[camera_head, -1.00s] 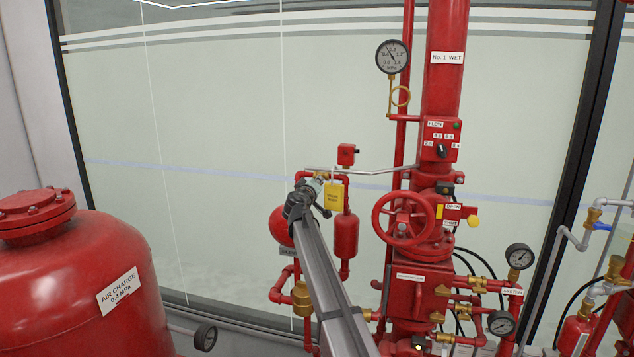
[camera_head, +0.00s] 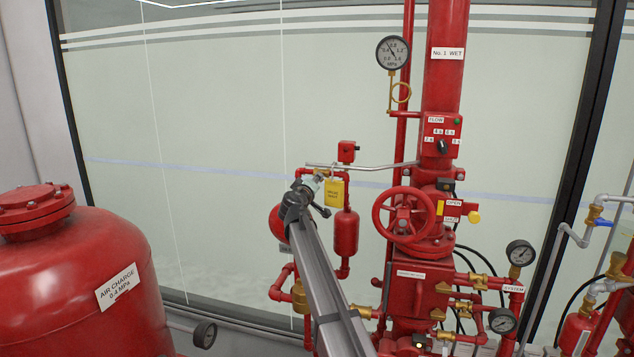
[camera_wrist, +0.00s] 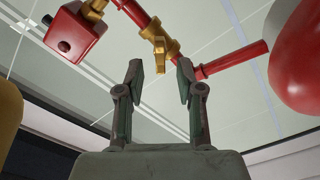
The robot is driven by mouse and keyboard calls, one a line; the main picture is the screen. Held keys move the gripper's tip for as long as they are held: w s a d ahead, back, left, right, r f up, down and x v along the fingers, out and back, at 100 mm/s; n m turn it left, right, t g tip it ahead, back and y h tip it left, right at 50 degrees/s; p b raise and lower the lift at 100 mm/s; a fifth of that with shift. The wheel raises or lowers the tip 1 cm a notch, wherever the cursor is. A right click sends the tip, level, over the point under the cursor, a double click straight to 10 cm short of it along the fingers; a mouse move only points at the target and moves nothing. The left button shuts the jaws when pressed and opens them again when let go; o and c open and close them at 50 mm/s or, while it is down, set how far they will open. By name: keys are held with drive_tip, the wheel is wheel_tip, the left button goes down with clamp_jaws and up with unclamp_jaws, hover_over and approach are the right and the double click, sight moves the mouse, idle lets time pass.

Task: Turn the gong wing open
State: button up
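In the wrist view, a brass valve with a wing-shaped handle, which I take as the gong wing (camera_wrist: 160,45), sits on a thin red pipe at the top middle. My gripper (camera_wrist: 160,66) is open, one finger on each side below the wing. The wing's lower tip reaches into the gap between the fingertips. I see a gap on both sides, and contact cannot be made out. In the head view my gripper (camera_head: 314,186) is at the thin pipe left of the main red riser, beside a yellow tag (camera_head: 334,193). It largely hides the wing there.
A red box (camera_wrist: 75,35) is at upper left in the wrist view, and a large red rounded body (camera_wrist: 300,60) is at right. In the head view, a red handwheel (camera_head: 403,215) and red bottle (camera_head: 346,232) are close by. A red tank (camera_head: 75,280) stands left.

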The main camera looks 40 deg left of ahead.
drive_tip(key=shift+f, duration=0.1)
drive_tip(key=b+v, duration=0.3)
drive_tip(key=v, duration=0.4)
idle(0.4)
